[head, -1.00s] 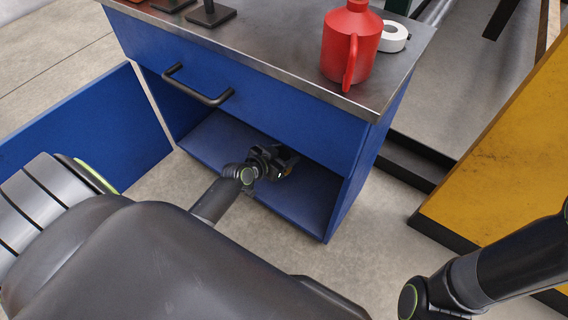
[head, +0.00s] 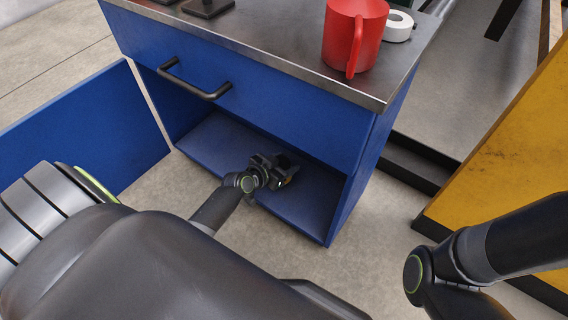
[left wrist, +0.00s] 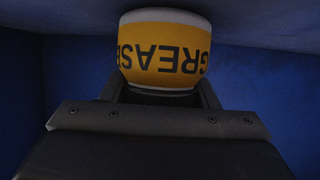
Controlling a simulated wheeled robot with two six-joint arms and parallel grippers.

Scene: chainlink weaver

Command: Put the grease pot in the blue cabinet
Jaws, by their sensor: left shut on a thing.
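The blue cabinet (head: 355,195) stands ahead with its lower compartment open; its blue door (head: 85,130) is swung out to the left. My left gripper (head: 284,174) reaches into this lower compartment, above its floor. In the left wrist view it is shut on the grease pot (left wrist: 165,52), a yellow pot with white rims and dark "GREASE" lettering that reads upside down. Blue cabinet walls surround the pot there. In the head view the gripper hides nearly all of the pot. My right arm is at the lower right, and its gripper is out of view.
A red jug (head: 352,38) and a white roll (head: 399,25) stand on the cabinet's metal top (head: 270,45). A black drawer handle (head: 196,82) sticks out above the compartment. A yellow panel (head: 505,150) stands at the right. Bare floor lies before the cabinet.

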